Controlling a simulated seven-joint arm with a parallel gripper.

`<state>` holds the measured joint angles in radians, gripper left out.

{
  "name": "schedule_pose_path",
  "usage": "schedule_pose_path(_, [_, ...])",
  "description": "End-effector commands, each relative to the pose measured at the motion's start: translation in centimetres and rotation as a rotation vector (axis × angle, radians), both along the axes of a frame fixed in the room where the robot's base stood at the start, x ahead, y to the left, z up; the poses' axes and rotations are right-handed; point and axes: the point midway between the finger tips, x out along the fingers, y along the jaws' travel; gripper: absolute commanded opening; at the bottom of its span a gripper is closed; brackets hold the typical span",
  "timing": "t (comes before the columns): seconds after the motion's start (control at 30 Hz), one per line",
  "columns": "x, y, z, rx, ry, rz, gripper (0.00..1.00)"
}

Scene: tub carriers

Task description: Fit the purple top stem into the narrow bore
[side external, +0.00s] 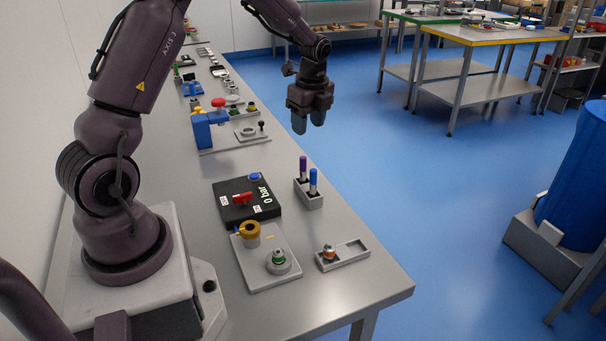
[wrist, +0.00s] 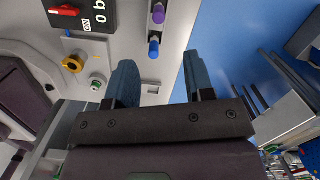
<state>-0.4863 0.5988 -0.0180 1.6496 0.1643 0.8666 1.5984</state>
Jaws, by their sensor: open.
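The purple top stem (side external: 303,167) stands upright in a small grey holder (side external: 309,200), beside a blue-topped stem (side external: 313,181). In the wrist view the purple top (wrist: 158,13) is at the upper middle, with the blue top (wrist: 154,46) below it. A grey base plate (side external: 264,279) carries a brass-coloured ring piece (side external: 250,241) and a round silver piece with a green ring (side external: 278,262). I cannot tell which opening is the narrow bore. My gripper (side external: 309,121) is open and empty, pointing down, above and beyond the stem holder. Its fingers (wrist: 158,70) also show in the wrist view.
A black panel (side external: 235,212) with a red handle and "0 bar" marking lies behind the base plate. A shallow grey tray (side external: 350,253) holding a small orange-and-silver part is at the front right. More fixtures, including a blue block (side external: 201,132), stand farther along the bench.

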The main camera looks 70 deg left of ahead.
Motion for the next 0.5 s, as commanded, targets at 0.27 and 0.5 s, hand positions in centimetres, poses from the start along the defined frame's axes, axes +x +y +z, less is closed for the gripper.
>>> schedule_pose_path(0.27, [-0.1,0.1,-1.6,-0.004,0.021,-0.145,0.48])
schedule_pose_path(0.5, [-0.3,0.6,-6.0,-0.005,0.022,-0.143,0.48])
